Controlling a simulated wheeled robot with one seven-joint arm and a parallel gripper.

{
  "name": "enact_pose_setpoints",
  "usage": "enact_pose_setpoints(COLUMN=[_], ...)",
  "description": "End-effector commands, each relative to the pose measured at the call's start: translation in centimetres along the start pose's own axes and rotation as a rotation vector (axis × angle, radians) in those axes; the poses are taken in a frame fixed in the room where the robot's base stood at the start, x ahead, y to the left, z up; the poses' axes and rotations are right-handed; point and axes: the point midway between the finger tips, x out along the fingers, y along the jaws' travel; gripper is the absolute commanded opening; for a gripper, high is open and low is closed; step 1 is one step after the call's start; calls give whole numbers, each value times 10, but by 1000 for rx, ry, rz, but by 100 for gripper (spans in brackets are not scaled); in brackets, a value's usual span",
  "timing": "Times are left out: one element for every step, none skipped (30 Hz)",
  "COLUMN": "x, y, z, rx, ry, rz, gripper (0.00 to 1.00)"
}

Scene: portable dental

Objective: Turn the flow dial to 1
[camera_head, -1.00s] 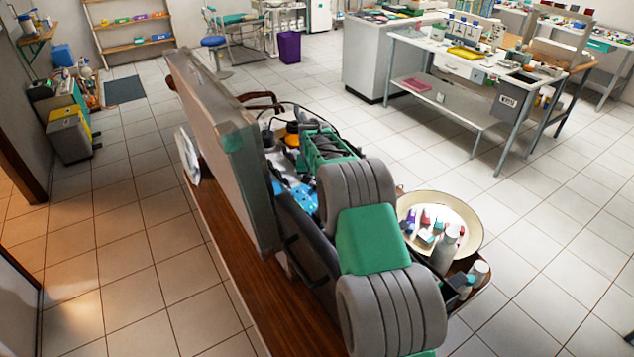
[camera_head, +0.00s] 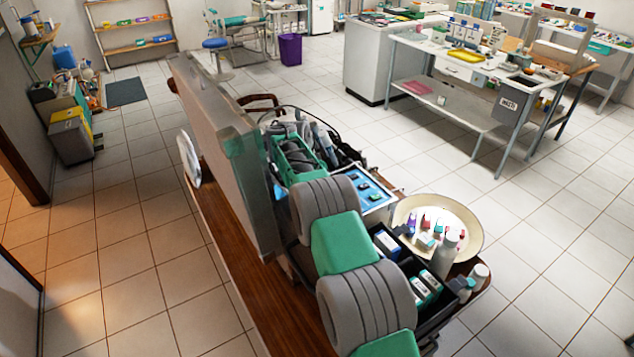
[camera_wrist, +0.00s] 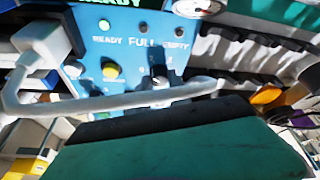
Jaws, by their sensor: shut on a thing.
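The blue control panel (camera_wrist: 100,48) fills the upper middle of the wrist view, with READY, FULL and EMPTY labels, a green lamp and a yellow-green button. Part of a blue panel also shows in the head view (camera_head: 374,190), beside my grey and green arm. A small knob (camera_wrist: 160,82), which looks like the flow dial, sits below the FULL label; its pointer and numbers are not readable. My gripper (camera_wrist: 160,104) is at this knob and shut, seemingly on it. The contact is hidden behind the dark green block in front and a pale bar crossing the view.
A large upright case lid (camera_head: 222,150) stands left of my arm. A cream round dish (camera_head: 472,238) with small bottles and a black box (camera_head: 424,322) of cartons lie to the right. A white connector (camera_wrist: 42,40) and a gauge (camera_wrist: 196,7) flank the panel.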

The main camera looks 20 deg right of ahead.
Motion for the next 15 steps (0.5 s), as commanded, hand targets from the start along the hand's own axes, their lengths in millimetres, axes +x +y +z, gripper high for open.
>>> enact_pose_setpoints(x=[-1, 0, 0, 0, 0, 0, 0, 0, 0, 0, 0, 0, 0, 0, 0], y=[0, 0, 0, 0, 0, 0, 0, 0, 0, 0, 0, 0, 0, 0, 0], z=[0, 0, 0, 0, 0, 0, 0, 0, 0, 0, 0, 0, 0, 0, 0], rx=[8, 12, 16, 18, 20, 21, 21, 21, 21, 21, 20, 20, 20, 20, 20], ry=[-1, -1, -1, -1, -1, -1, -1, -1, -1, -1, -1, -1, -1, -1, -1], rz=[4, 6, 8, 9, 9, 10, 10, 10, 10, 9, 9, 9, 9, 9, 9], gripper=[0, 0, 0, 0, 0, 0, 0, 0, 0, 0, 0, 0, 0, 0, 24])
